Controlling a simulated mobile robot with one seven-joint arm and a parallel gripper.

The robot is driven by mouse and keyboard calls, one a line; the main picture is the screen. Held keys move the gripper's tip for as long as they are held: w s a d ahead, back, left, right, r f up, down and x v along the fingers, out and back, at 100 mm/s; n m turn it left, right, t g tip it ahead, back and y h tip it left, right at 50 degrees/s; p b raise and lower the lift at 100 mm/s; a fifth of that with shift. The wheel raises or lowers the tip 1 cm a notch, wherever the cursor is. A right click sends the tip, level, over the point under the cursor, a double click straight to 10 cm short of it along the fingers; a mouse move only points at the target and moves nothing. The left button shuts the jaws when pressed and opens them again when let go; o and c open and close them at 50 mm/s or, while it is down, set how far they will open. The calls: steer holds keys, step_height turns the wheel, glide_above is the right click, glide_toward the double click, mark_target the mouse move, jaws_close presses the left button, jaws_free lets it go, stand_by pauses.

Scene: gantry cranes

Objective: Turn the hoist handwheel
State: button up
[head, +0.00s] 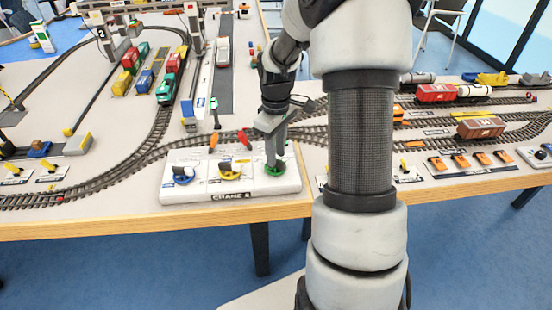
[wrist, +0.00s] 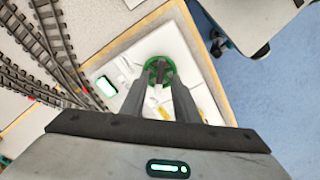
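A white control panel (head: 195,191) at the table's front edge carries a blue handwheel (head: 182,178), a yellow one (head: 230,170) and a green one (head: 275,170). I cannot read which label says hoist. My gripper (head: 272,158) points down at the green handwheel, at the panel's right end. In the wrist view, the green handwheel (wrist: 158,66) shows as a green ring with a dark bar at its middle. The fingers of my gripper (wrist: 157,84) stand apart, one on each side of that middle. Contact with the wheel cannot be made out.
Model railway track (head: 130,165) curves behind and left of the panel. Orange switches (head: 460,161) and a brown wagon (head: 480,127) are on the right. The wooden table edge (head: 120,223) runs along the front.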

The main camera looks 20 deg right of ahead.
steer(key=shift+f, duration=0.8)
jaws_close()
steer(key=shift+m, duration=0.3)
steer(key=m+p, duration=0.1)
steer(key=m, duration=0.4)
steer(key=shift+a+m, duration=0.1)
steer(key=shift+m, duration=0.2)
steer(key=m+p, duration=0.1)
steer(key=m, duration=0.5)
steer(key=shift+p, duration=0.3)
steer(key=shift+m, duration=0.3)
